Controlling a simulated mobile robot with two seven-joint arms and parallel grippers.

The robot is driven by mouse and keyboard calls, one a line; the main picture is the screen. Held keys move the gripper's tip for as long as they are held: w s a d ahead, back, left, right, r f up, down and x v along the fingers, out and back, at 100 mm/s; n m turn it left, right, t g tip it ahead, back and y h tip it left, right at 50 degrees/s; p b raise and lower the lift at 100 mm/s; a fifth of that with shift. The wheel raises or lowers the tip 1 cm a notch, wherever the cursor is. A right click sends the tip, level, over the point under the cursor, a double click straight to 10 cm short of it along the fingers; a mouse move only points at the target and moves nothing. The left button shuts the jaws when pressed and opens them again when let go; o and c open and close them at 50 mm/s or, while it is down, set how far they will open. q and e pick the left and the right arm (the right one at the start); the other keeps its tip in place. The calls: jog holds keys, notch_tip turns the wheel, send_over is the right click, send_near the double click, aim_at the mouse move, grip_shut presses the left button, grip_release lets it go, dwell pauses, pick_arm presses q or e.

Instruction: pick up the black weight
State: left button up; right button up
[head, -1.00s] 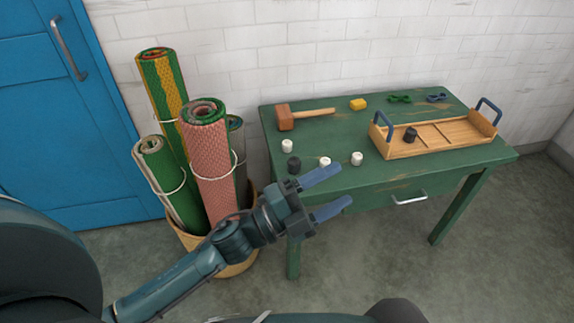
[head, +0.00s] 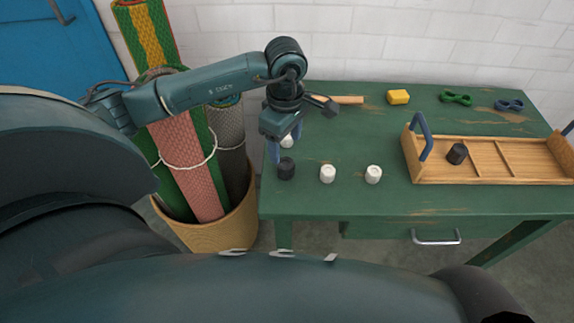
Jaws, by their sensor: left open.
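A black weight (head: 286,168) stands on the green table (head: 420,200) near its front left corner. A second black weight (head: 457,153) is in the left compartment of the wooden tray (head: 490,181). White weights stand nearby: one (head: 328,173) right of the first black weight, another (head: 373,174) farther right, and a third (head: 287,142) behind it, partly hidden by my gripper. My left gripper (head: 285,150) is open and points down, just above and behind the first black weight, close to the partly hidden white one. Contact with either cannot be told. My right gripper is not in view.
A yellow block (head: 398,97), green clamp (head: 455,98) and blue clamp (head: 509,105) lie at the back. A basket (head: 215,231) of rolled rugs stands left. The table's middle is clear.

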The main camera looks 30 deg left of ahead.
pick_arm(q)
notch_tip(320, 180, down, 8)
jog(key=shift+w+a+f, duration=0.1)
jog(key=shift+w+f, duration=0.05)
dwell(0.4)
jog(key=shift+c, duration=0.5)
jog(key=c, duration=1.2)
jog(key=shift+c, duration=0.2)
notch_tip(320, 180, up, 9)
jog(key=shift+r, duration=0.55)
